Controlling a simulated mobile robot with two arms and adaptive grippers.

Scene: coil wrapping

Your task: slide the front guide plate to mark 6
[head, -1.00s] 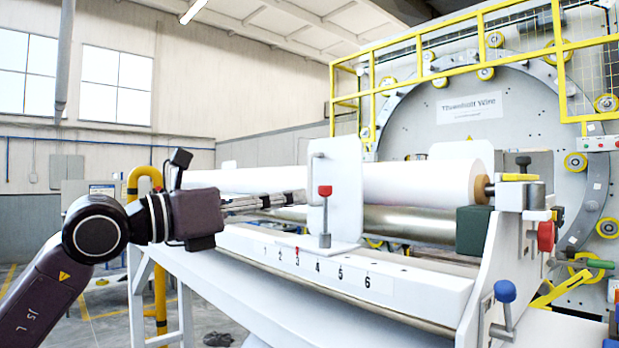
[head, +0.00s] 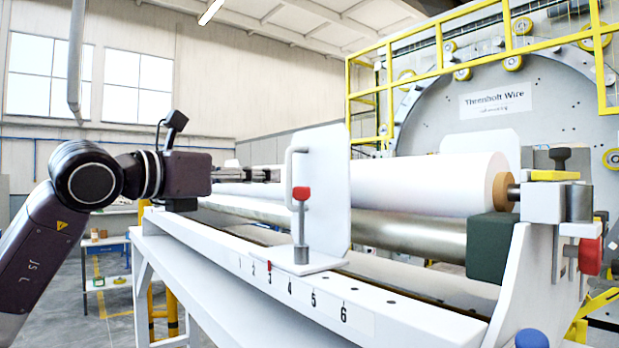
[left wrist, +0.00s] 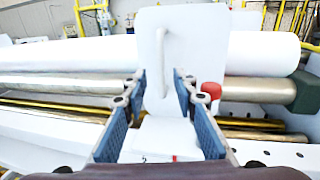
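The front guide plate (head: 325,190) is an upright white plate with a white handle (head: 289,178) and a red-topped clamp knob (head: 301,193) at its foot. Its red pointer (head: 269,266) is at mark 3 on the white numbered scale; mark 6 (head: 344,314) lies to the right. My left gripper (head: 277,174) reaches in from the left at handle height. In the left wrist view its blue-padded fingers (left wrist: 159,85) are apart, with the plate's handle (left wrist: 161,62) ahead between their tips. Contact cannot be told. The right gripper is not in view.
A white roll (head: 430,182) lies behind the plate, above a steel roller (head: 400,230). A dark green block (head: 495,248) and the white end frame (head: 535,275) stand at the right. The rail between the plate and mark 6 looks clear.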

